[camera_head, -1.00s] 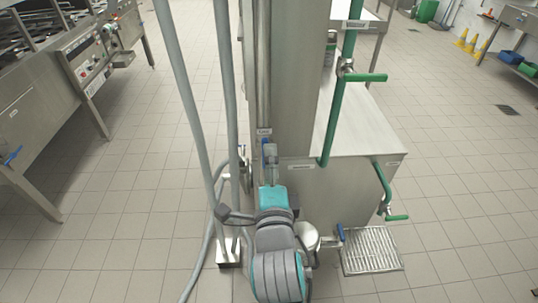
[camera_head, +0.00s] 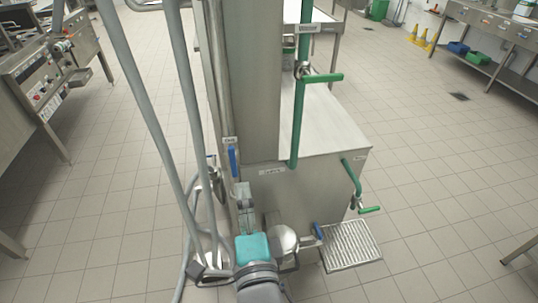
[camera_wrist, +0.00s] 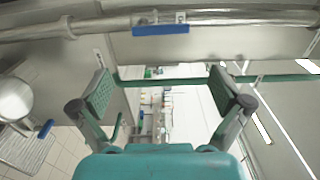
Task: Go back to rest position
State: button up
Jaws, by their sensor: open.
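My gripper (camera_head: 243,192) is in the lower middle of the head view, in front of the steel filler machine (camera_head: 330,155) and just below a blue valve handle (camera_head: 233,162). In the wrist view, the two fingers of my gripper (camera_wrist: 162,92) are spread wide with nothing between them. The blue handle (camera_wrist: 160,30) lies beyond the fingertips on a steel pipe, apart from them. My teal wrist covers the bottom of the wrist view.
Grey hoses (camera_head: 150,110) run close on the left of my arm. A green pipe with handles (camera_head: 322,78), a round steel part (camera_head: 283,240) and a drain grate (camera_head: 351,245) are on the right. Tiled floor (camera_head: 455,185) is open farther right.

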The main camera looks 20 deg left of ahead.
jog(key=s+d+f+n+h, duration=0.2)
jog(key=s+d+f+n, duration=0.1)
jog(key=d+f, duration=0.6)
jog(key=s+d+f+n+h, duration=0.2)
jog(key=s+d+f+n, duration=0.2)
jog(key=d+f, duration=0.5)
jog(key=s+d+n+h, duration=0.2)
jog(key=s+d, duration=0.6)
jog(key=s, duration=0.2)
jog(key=s+d+f+n+h, duration=0.1)
jog(key=s+d+n+h, duration=0.1)
jog(key=s+d, duration=0.6)
jog(key=shift+s+d+f+n+h, duration=0.15)
jog(key=shift+s+d+n+h, duration=0.2)
jog(key=shift+s+h, duration=0.8)
jog(key=shift+s+a+y, duration=0.1)
jog(key=shift+s+y, duration=0.2)
jog(key=shift+y, duration=0.05)
